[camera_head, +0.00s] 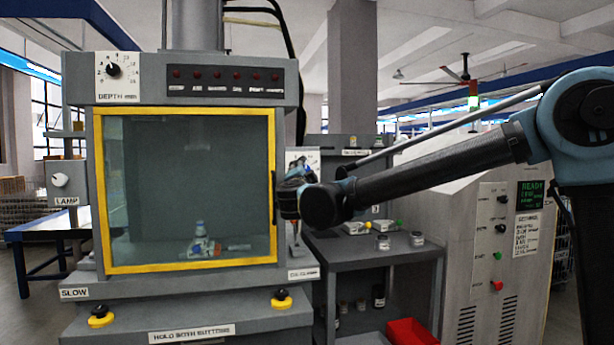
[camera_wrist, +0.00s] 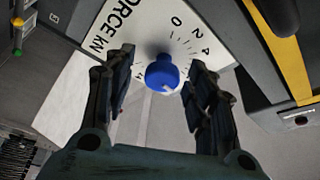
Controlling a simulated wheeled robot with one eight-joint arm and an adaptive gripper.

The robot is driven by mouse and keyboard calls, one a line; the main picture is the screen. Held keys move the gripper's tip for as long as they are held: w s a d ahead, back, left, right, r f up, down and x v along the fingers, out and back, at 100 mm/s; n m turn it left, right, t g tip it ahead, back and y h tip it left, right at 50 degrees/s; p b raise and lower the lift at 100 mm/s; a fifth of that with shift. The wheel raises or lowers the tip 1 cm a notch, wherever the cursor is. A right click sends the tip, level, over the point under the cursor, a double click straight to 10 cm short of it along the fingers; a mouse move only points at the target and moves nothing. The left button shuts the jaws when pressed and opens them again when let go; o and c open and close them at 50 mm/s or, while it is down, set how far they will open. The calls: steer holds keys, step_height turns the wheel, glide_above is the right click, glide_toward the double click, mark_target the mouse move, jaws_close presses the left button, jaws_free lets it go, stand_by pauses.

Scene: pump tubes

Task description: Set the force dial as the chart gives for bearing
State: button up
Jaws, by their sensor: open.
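The force dial is a blue knob (camera_wrist: 162,74) on a white plate (camera_wrist: 140,25) marked "FORCE kN", seen in the wrist view. The digits 0, 2 and 4 show above and to the right of the knob; others are hidden by the fingers. A pale mark on the knob is at its lower right; its exact reading cannot be told. My gripper (camera_wrist: 163,62) is open, with one finger on each side of the knob and gaps showing. In the head view my gripper (camera_head: 294,190) is at the press's right side and hides the dial. The bearing chart cannot be identified.
The press has a yellow-framed guard (camera_head: 188,268), with small parts behind it. A DEPTH dial (camera_head: 113,71) and a LAMP knob (camera_head: 60,180) are on its left. A shelf (camera_head: 340,245) with jars stands to its right. A cabinet (camera_head: 470,250) carries a small-print sheet (camera_head: 526,234).

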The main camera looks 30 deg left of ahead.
steer(key=shift+s, duration=0.1)
steer(key=v, duration=1.1)
steer(key=shift+s+d, duration=0.25)
steer(key=shift+s, duration=0.05)
steer(key=shift+w, duration=0.1)
